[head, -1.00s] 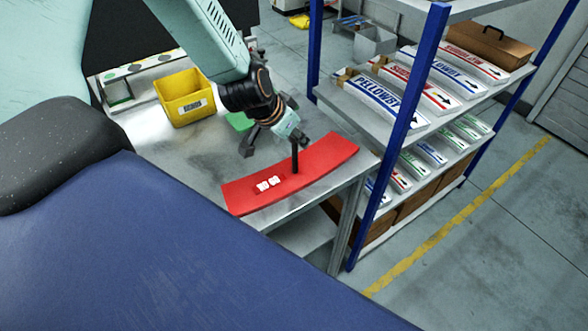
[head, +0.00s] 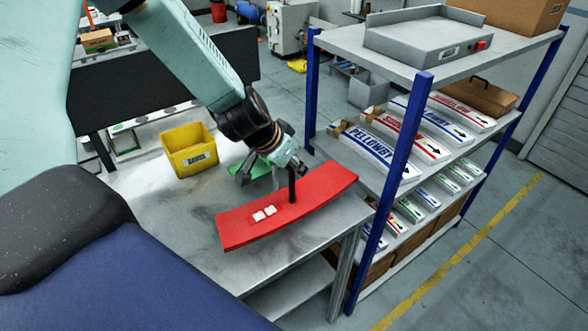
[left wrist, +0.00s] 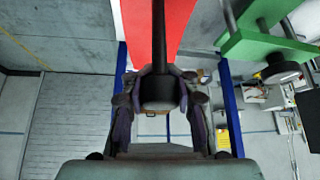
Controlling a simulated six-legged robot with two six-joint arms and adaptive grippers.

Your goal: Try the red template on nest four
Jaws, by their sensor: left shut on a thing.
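The red template (head: 322,188) is a long, slightly curved red plate with two white marks and an upright black post. My left gripper (head: 292,168) is shut on that post in the head view, and the plate hangs below it over the grey table. In the left wrist view, the fingers (left wrist: 158,95) close around the black post, with part of the red template (left wrist: 185,18) beyond. I cannot tell the gap between plate and table. No nest can be made out as number four. My right gripper is not in view.
A yellow bin (head: 190,152) stands on the table (head: 180,205). A green piece (head: 262,170) lies behind the gripper; a green part (left wrist: 262,45) also shows in the wrist view. A blue-post rack (head: 405,130) with printed labels stands close at right.

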